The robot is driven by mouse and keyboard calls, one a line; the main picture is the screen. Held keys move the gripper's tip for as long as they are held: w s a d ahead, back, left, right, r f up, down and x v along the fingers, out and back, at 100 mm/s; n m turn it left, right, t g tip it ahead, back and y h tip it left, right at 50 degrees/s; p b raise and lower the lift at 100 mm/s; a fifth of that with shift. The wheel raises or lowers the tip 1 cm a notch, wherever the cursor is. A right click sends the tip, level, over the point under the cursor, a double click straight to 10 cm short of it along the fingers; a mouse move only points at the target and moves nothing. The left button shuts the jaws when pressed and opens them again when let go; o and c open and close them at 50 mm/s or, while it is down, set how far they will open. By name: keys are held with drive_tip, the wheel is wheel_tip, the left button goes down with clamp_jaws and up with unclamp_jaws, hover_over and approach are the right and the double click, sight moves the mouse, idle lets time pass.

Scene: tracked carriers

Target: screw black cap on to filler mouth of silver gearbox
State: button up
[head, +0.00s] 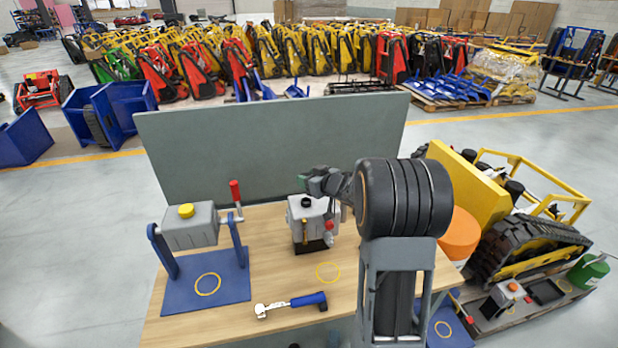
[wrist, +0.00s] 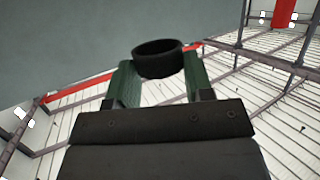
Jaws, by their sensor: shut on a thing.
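The silver gearbox (head: 299,226) stands upright on a black base on the wooden table (head: 270,258). A dark round filler mouth (head: 306,202) shows on its top, and a red part is on its right side. My gripper (head: 312,184) is just above and behind the gearbox top, reaching in from the right. In the wrist view, the black cap (wrist: 157,60) sits between the tips of my green fingers (wrist: 158,85), which are shut on it. The cap looks like a short dark ring or cylinder, and the head view shows it too small to make out. It appears apart from the mouth.
A grey box with a yellow cap (head: 186,211) hangs in a blue stand (head: 230,280) at left, with a red-handled lever (head: 236,193). A blue-handled tool (head: 290,304) lies in front. A grey panel (head: 270,145) stands behind the table. A tracked carrier (head: 525,245) is at right.

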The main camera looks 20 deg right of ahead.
sight(310, 203)
drive_tip(key=shift+s+f+b, duration=0.1)
drive_tip(key=shift+f+b, duration=1.95)
drive_tip(key=shift+f, duration=0.85)
drive_tip(key=shift+p, duration=0.6)
drive_tip(key=shift+f+b, duration=1)
drive_tip(key=shift+f, duration=0.5)
drive_tip(key=o, duration=1)
drive_tip(key=shift+c, duration=0.2)
drive_tip(key=b+v, duration=0.1)
drive_tip(key=v, duration=1.2)
drive_tip(key=shift+s+d, duration=0.3)
drive_tip(key=shift+s, duration=0.05)
drive_tip(key=shift+r, duration=0.1)
